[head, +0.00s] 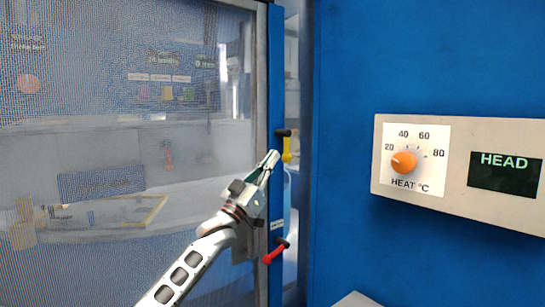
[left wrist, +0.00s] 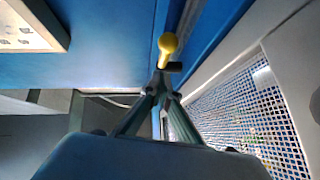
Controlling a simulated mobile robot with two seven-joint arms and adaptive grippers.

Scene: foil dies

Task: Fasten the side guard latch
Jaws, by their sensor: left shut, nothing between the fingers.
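The mesh guard door (head: 120,215) fills the left of the head view, with a blue upright (head: 276,60) along its right edge. On this upright are a lever with a yellow handle (head: 287,155) hanging down from a black pivot, and below it a lever with a red handle (head: 270,257) slanting down-left. Which is the side guard latch I cannot tell. My left gripper (head: 270,160) is shut and empty, its tips just left of the yellow handle. In the left wrist view the yellow knob (left wrist: 168,42) is just beyond the fingertips (left wrist: 160,84); contact is unclear. My right gripper is not visible.
A pale control box (head: 458,190) with an orange heat dial (head: 404,162) and a display reading HEAD (head: 505,172) juts from the blue wall (head: 430,60) at right. A narrow gap (head: 292,80) separates the door's upright from this wall. A small label (head: 277,225) sits above the red lever.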

